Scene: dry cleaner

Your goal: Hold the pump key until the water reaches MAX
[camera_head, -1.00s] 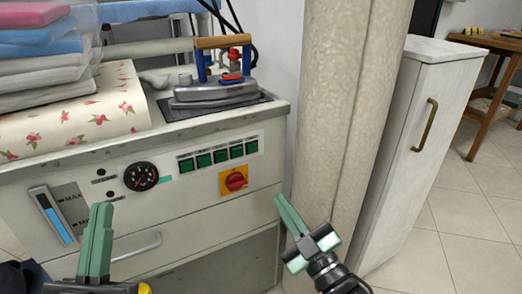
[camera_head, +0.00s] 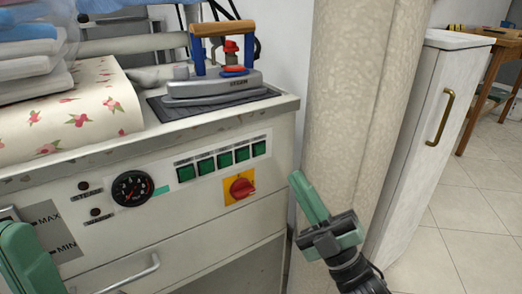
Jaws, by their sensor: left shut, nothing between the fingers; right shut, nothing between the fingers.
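A row of several green keys (camera_head: 224,160) sits on the front panel of the ironing station, with labels too small to read, so I cannot tell which is the pump key. The water gauge plate (camera_head: 52,234) with MAX and MIN marks is at the far left. My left gripper (camera_head: 16,232) is shut in front of the gauge and hides most of its tube, so the water level does not show. My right gripper (camera_head: 298,180) is shut and empty, to the right of the panel. Neither gripper is seen touching a key.
A red rotary switch (camera_head: 241,187) on a yellow plate sits below the keys. A round dial (camera_head: 132,188) is left of them. A steam iron (camera_head: 215,88) stands on top. A pillar (camera_head: 350,110) and a white cabinet (camera_head: 424,130) stand at the right.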

